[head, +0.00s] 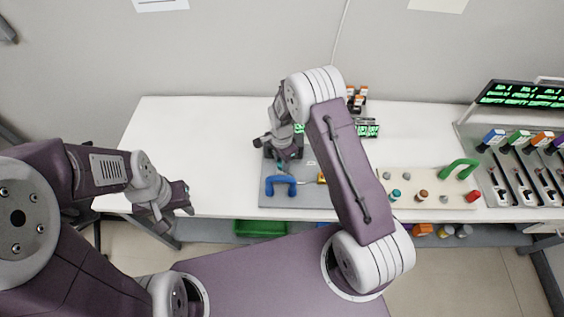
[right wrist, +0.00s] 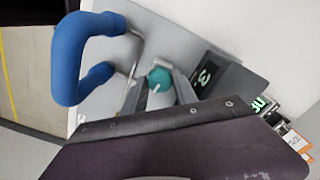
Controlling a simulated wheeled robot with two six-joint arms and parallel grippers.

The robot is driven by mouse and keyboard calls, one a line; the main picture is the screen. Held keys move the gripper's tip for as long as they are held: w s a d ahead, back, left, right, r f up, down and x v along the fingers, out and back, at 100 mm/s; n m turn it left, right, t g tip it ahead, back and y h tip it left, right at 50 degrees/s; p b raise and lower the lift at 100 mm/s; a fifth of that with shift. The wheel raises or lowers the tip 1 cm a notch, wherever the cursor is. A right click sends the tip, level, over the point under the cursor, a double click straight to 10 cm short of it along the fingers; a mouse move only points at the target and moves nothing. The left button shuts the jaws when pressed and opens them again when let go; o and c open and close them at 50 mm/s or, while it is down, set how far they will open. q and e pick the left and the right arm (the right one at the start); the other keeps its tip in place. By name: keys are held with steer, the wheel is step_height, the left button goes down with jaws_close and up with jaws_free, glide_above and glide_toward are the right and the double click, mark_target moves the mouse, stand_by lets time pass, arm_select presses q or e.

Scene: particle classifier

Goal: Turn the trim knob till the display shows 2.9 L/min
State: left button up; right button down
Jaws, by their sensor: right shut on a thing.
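The teal knob (right wrist: 160,78) sits on the grey panel (right wrist: 190,40) in the right wrist view, with a white mark on its face. My right gripper (right wrist: 161,90) is shut on this knob, one finger on each side. In the head view my right gripper (head: 279,164) reaches down at the panel behind the blue handle (head: 281,186), and mostly hides the knob. A small display with green digits (head: 367,128) stands behind the panel; its reading is too small to tell.
The blue handle stands close beside my right gripper. A dark box marked 3 (right wrist: 231,80) is on its other side. A beige board (head: 430,205) with pegs and a green handle (head: 462,168) lies to the right. The table's left part (head: 190,135) is clear.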

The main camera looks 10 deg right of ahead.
steer(key=shift+w+r, duration=0.1)
stand_by(0.4)
steer(key=c, duration=1)
jaws_free()
steer(key=shift+o, duration=0.2)
step_height(320, 180, up, 9)
steer(key=b, duration=0.1)
